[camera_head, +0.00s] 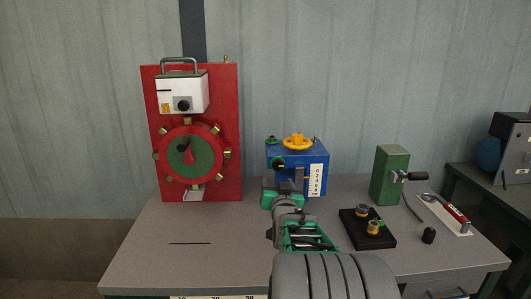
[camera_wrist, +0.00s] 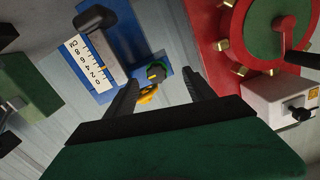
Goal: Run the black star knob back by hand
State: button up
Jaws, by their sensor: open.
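My gripper (camera_head: 284,180) stands in front of the blue box, open and empty. It shows in the wrist view (camera_wrist: 160,76) with fingers spread wide.
A yellow handwheel (camera_head: 298,141) tops the blue box, beside a small green-rimmed part (camera_head: 271,140). A white scale (camera_head: 316,180) is on its front. A red panel (camera_head: 226,110) stands left, a green crank block (camera_head: 390,172) right. The table's front left is clear.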

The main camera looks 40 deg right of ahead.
aim_at(279, 165)
jog(key=shift+h, duration=0.3)
jog(key=w+d, duration=0.3)
jog(key=w+d+r, duration=0.1)
jog(key=w+d, duration=0.1)
jog(key=w, duration=0.1)
jog(key=shift+d+r, duration=0.2)
jog(key=shift+d, duration=0.2)
jog(key=c, duration=1.4)
